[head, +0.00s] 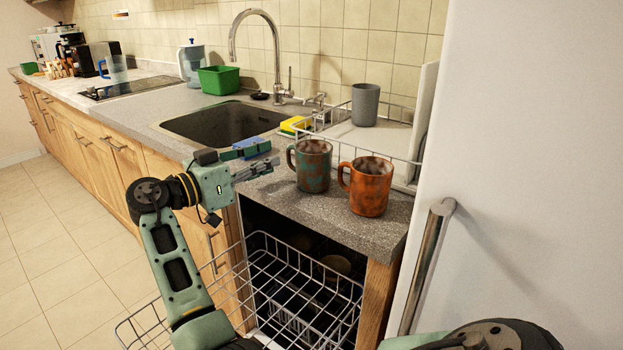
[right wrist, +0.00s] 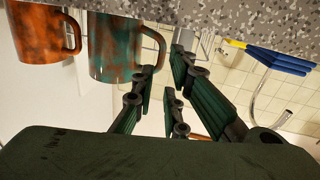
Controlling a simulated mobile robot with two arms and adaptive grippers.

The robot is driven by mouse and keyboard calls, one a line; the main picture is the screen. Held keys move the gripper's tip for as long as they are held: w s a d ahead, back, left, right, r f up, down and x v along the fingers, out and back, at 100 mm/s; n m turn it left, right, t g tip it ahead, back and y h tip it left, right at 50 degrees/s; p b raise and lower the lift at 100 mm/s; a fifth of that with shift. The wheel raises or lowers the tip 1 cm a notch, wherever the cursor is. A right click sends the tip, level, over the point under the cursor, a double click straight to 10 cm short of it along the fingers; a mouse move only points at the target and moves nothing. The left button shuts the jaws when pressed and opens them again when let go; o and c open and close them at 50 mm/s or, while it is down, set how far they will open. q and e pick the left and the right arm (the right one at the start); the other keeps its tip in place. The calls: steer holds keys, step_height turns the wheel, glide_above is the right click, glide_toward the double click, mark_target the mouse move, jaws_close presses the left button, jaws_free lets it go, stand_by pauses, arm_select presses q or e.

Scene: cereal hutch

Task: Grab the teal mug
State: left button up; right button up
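The teal mug (head: 312,166), mottled with rusty brown, stands upright on the grey counter near its front edge, its handle facing left. My right gripper (head: 266,166) is just left of the handle at about mug height, open and empty. In the right wrist view, which is upside down, the teal mug (right wrist: 118,45) is close ahead and its handle lies in front of the spread fingers (right wrist: 163,75). I cannot tell whether a finger touches the handle. My left gripper is not in view.
An orange mug (head: 368,186) stands right of the teal one. Behind are a wire dish rack (head: 408,150) with a grey cup (head: 365,104), a yellow sponge (head: 295,125) and the sink (head: 222,124). A blue item (head: 252,147) lies behind my gripper. An open dishwasher rack (head: 285,290) is below.

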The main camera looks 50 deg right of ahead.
mark_target(289, 155)
steer(key=d, duration=0.4)
steer(key=d+f, duration=0.1)
steer(key=d, duration=0.1)
steer(key=shift+s+d+p, duration=0.35)
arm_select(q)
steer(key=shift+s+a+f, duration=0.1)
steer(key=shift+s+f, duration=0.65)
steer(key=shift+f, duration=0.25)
arm_select(e)
jaws_close()
steer(key=shift+r, duration=0.15)
